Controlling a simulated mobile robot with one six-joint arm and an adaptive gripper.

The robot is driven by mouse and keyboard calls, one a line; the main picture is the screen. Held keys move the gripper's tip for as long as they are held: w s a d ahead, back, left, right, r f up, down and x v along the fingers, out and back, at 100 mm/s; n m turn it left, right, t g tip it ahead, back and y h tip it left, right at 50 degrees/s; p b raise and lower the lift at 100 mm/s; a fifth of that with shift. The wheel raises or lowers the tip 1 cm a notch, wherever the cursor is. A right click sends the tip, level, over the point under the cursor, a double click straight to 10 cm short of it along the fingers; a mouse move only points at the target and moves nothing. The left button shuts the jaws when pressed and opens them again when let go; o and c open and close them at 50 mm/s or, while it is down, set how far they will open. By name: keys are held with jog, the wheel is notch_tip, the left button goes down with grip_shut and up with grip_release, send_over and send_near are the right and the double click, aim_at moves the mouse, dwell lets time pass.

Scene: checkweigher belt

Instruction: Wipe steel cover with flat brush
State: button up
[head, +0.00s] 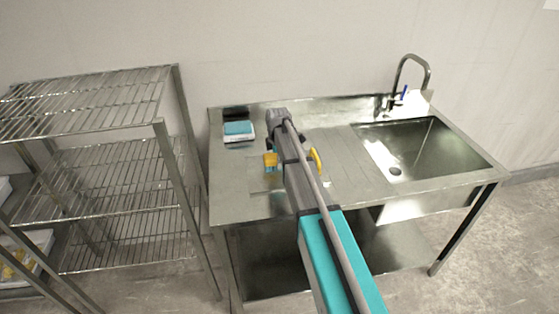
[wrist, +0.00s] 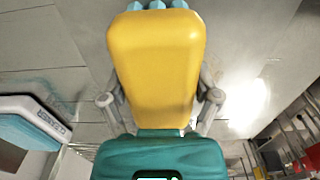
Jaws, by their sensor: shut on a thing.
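My gripper (wrist: 160,98) is shut on the flat brush (wrist: 155,65), a yellow block with light-blue bristle tufts at its far end. In the head view the brush (head: 270,159) shows just left of my arm, over the steel worktop. A flat, pale steel panel (head: 258,180), seemingly the steel cover, lies under and beside my arm, which hides part of it. Faint bluish smears show on the steel surface (wrist: 62,85) in the wrist view. I cannot tell whether the bristles touch the steel.
A white and teal box (head: 238,131) stands at the worktop's back left. A curved yellow thing (head: 316,160) lies just right of my arm. The sink (head: 410,150) and tap (head: 412,70) are at the right. A wire shelf rack (head: 100,165) stands at the left.

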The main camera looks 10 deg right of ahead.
aim_at(270, 160)
jog(key=shift+a, duration=1.6)
jog(key=shift+a, duration=0.1)
jog(key=shift+a, duration=1.9)
jog(key=shift+s, duration=0.15)
jog(key=shift+s, duration=0.75)
jog(key=shift+d, duration=0.15)
jog(key=shift+d+f, duration=0.1)
jog(key=shift+d, duration=1.8)
